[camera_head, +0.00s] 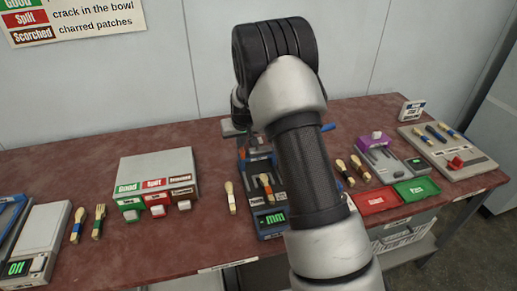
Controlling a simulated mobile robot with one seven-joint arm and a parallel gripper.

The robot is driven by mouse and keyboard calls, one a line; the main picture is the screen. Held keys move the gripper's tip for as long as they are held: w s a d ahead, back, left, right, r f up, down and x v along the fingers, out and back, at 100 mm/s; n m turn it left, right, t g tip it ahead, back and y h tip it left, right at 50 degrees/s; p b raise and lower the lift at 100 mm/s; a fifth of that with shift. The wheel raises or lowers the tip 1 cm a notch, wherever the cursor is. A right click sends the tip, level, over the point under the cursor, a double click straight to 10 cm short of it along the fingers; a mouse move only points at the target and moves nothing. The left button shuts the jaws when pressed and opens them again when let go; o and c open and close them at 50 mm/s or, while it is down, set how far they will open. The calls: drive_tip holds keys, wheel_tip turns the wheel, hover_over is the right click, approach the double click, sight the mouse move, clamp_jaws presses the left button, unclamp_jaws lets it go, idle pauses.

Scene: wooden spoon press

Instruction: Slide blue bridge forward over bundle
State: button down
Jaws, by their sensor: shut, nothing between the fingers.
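A blue-framed press (269,218) stands at the middle of the table with a green "mm" display at its front. A wooden utensil with a dark band, seemingly part of the bundle (266,184), lies on its bed. My arm covers the press's right side, and I cannot make out the blue bridge clearly. A blue bar end (328,127) sticks out to the right behind my arm. My gripper (241,148) is mostly hidden behind my arm, over the back of the press. It is shut and empty; I cannot tell whether it touches the bridge.
A grey box with Good, Split and Scorched labels (155,168) stands left, with loose utensils around it. Right of my arm are a grey device with a purple block (375,141), red (375,200) and green (417,189) trays, and a grey board (468,163).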

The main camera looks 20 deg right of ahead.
sight(244, 162)
drive_tip(key=shift+s+b, duration=1)
drive_tip(key=shift+s, duration=3.35)
drive_tip(key=shift+w, duration=0.65)
wheel_tip(244, 162, up, 7)
drive_tip(key=p, duration=0.4)
